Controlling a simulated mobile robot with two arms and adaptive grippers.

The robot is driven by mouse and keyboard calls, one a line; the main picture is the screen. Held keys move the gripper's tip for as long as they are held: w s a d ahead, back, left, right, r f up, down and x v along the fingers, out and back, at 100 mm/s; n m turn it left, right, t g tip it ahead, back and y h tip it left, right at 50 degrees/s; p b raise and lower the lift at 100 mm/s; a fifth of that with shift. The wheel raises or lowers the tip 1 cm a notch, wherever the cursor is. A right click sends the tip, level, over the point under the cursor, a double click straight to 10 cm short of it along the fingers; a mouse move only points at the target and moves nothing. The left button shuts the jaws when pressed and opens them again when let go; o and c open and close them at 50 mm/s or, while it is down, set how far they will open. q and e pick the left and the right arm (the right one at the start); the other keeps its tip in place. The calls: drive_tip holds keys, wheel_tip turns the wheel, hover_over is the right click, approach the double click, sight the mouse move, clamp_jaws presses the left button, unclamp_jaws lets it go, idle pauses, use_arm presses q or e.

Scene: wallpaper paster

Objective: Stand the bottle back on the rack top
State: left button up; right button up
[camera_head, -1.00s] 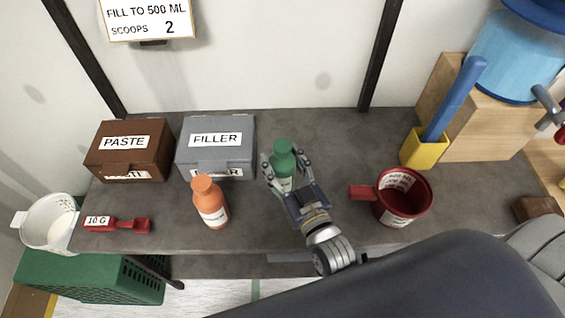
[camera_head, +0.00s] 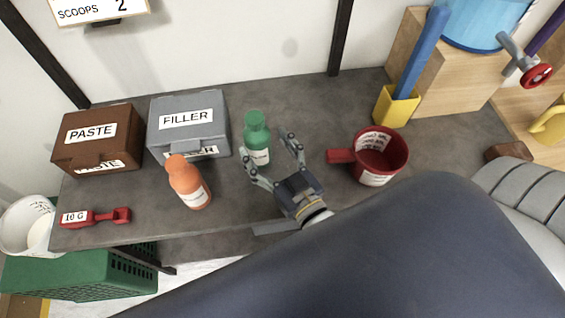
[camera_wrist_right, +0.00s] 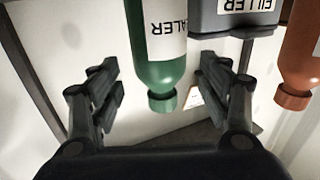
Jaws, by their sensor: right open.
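A green bottle (camera_head: 257,138) with a white label stands upright on the grey rack top (camera_head: 300,108), right of the grey filler box. In the right wrist view the green bottle (camera_wrist_right: 158,58) appears upside down, between and beyond the spread fingers, with its label partly readable as "ALER". My right gripper (camera_head: 271,152) is open and empty, just in front of and to the right of the bottle, its fingers spread toward it. An orange bottle (camera_head: 188,182) stands upright to the left. My left gripper is not in view.
A grey filler box (camera_head: 188,136) and a brown paste box (camera_head: 97,154) stand at left. A red scoop (camera_head: 95,216) lies in front. A red measuring cup (camera_head: 380,155) stands right of my gripper, near a yellow holder (camera_head: 397,106). Bare rack top lies behind the green bottle.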

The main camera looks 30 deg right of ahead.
drive_tip(key=s, duration=0.7)
drive_tip(key=shift+d+b, duration=0.4)
drive_tip(key=shift+b, duration=0.05)
drive_tip(key=shift+s, duration=0.1)
